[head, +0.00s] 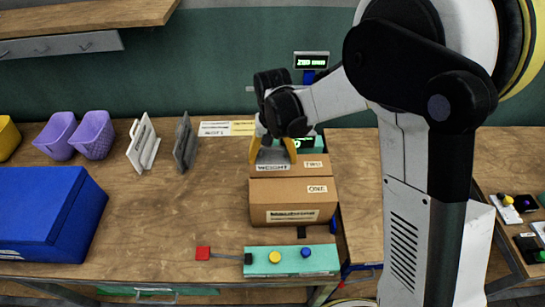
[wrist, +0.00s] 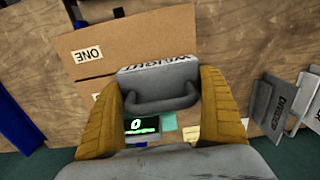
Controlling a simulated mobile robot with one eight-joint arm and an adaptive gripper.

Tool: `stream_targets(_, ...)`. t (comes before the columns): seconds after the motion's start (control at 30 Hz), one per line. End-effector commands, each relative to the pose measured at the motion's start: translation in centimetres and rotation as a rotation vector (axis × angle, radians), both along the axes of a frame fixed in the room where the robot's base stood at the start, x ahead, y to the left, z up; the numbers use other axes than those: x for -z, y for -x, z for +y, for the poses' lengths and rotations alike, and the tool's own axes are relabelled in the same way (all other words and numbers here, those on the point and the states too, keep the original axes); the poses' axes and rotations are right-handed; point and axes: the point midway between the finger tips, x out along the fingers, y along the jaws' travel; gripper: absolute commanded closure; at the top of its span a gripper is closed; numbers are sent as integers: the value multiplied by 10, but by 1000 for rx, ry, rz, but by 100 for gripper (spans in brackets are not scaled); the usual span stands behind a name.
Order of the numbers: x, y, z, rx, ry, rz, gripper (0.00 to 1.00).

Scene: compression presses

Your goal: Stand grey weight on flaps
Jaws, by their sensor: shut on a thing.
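The grey weight (head: 272,167), with a WEIGHT label, is at the far part of the brown cardboard box (head: 292,214) in the head view. The box's top flaps are folded over; the near flap (head: 285,188) reads ONE and the far flap (head: 314,164) reads TWO. My gripper (head: 272,150) is shut on the weight from above, its yellow fingers either side. In the wrist view, the weight (wrist: 158,74) and its handle (wrist: 163,104) lie between my gripper's fingers (wrist: 163,95). The weight covers part of the flaps; I cannot tell whether it touches them.
A teal panel (head: 270,262) with yellow and blue buttons lies before the box. A blue bin (head: 45,215) and purple baskets (head: 93,135) stand left. Upright plates (head: 185,145) stand behind left. A small display (wrist: 142,125) reads 0. The left-middle bench is clear.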

Motion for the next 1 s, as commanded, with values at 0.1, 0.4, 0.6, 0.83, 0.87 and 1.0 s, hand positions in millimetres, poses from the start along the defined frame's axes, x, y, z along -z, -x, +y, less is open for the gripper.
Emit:
stream_targets(0.1,-1,0,0,0,0,0,54)
stream_targets(0.4,-1,0,0,0,0,0,54)
stream_targets(0.6,4,0,0,0,0,0,54)
stream_targets(0.83,17,0,0,0,0,0,54)
stream_targets(0.87,18,0,0,0,0,0,54)
stream_targets(1.0,21,0,0,0,0,0,54)
